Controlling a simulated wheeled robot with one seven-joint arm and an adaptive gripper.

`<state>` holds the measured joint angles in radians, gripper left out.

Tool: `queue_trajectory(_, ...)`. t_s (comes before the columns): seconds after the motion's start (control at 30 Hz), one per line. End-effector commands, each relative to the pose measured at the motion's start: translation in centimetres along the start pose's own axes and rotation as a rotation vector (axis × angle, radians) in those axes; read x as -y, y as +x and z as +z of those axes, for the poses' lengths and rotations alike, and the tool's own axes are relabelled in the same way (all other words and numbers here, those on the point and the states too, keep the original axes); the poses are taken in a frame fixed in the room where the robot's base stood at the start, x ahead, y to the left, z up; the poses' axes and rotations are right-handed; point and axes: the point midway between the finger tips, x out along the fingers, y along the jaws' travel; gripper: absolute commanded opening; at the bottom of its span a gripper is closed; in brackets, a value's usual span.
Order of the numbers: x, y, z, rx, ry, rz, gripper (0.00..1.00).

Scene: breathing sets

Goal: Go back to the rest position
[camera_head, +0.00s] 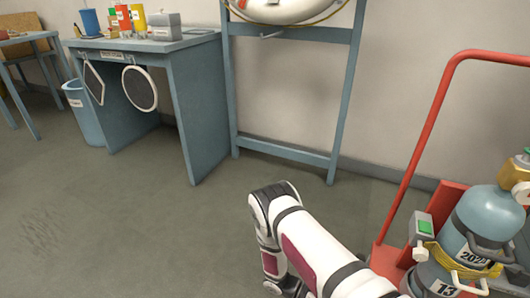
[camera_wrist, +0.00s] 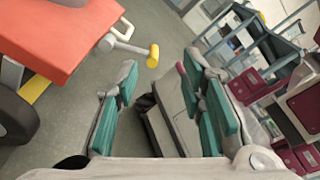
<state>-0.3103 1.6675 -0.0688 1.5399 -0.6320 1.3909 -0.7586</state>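My gripper (camera_wrist: 162,72) shows in the wrist view with its two teal-padded fingers spread wide apart. No object is held between the pads. In the head view my white and dark-red arm rises from the bottom edge and bends at the lower middle, left of the red cart. My gripper itself does not show in the head view.
A red cart (camera_head: 409,175) with blue-grey cylinders (camera_head: 480,222) stands close right of my arm. A blue-grey workbench (camera_head: 190,110) with containers and a blue bin (camera_head: 88,115) are at the left. A blue frame (camera_head: 285,152) stands against the wall. The floor at left is clear.

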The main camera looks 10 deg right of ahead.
Motion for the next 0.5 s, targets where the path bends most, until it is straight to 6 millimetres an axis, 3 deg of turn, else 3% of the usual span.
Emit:
queue_trajectory(0.03,0.6,-1.5,1.9,-0.040,0.044,0.007,0.36)
queue_trajectory(0.2,3.1,-5.2,7.0,-0.165,0.181,0.014,0.36)
queue_trajectory(0.5,9.2,-9.4,15.6,-0.386,0.410,0.014,0.36)
